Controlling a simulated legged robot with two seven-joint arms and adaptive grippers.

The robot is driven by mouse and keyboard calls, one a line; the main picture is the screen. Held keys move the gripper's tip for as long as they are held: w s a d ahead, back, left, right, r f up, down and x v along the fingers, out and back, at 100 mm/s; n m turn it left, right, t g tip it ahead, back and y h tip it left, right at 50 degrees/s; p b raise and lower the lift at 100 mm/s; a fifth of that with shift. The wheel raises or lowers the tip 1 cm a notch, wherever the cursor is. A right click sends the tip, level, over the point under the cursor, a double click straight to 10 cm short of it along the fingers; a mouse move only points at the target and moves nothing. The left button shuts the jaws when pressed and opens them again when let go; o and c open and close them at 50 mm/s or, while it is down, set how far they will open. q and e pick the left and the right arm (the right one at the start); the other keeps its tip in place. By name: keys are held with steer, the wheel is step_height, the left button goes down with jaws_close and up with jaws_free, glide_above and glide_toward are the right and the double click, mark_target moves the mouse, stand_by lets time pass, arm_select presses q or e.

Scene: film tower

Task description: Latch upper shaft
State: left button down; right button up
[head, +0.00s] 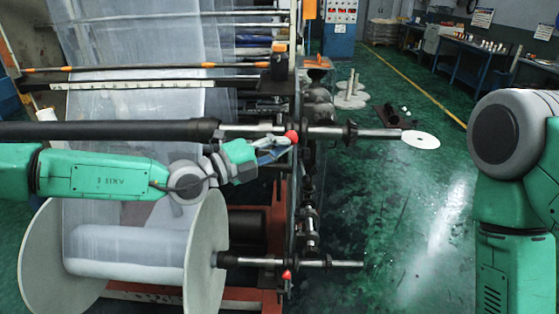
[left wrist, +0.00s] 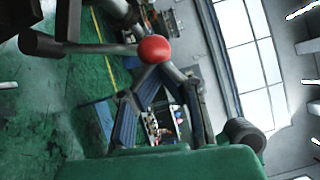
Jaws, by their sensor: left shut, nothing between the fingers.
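The upper shaft (head: 360,132) runs level across the machine frame, with a thick black sleeve (head: 110,131) on its left part. A red ball knob (head: 291,137) sits at the shaft by the frame's side plate. The ball also shows large in the left wrist view (left wrist: 153,49). My left gripper (head: 281,148) is just left of the ball, its fingers pointing at it. In the left wrist view, the fingers (left wrist: 156,76) converge right at the ball; whether they touch it I cannot tell. They are shut with nothing between them. My right gripper is out of view.
A lower shaft (head: 335,263) with a film roll (head: 130,250) between large discs lies below, with a red latch part (head: 287,274). Green floor to the right is mostly free.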

arm_select(q)
steer(key=w+n, duration=0.1)
steer(key=w+r+n+g+y, duration=0.1)
steer(key=w, duration=0.1)
steer(key=shift+w+d+r+p, duration=0.1)
steer(key=shift+w+d+p, duration=0.1)
steer(key=shift+p, duration=0.2)
steer(key=shift+w+a+r, duration=0.25)
steer(key=shift+w+r, duration=0.05)
steer(key=shift+w, duration=0.3)
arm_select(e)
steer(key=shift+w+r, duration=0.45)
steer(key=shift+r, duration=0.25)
arm_select(q)
steer(key=shift+w+r+p, duration=0.1)
steer(key=shift+p, duration=0.2)
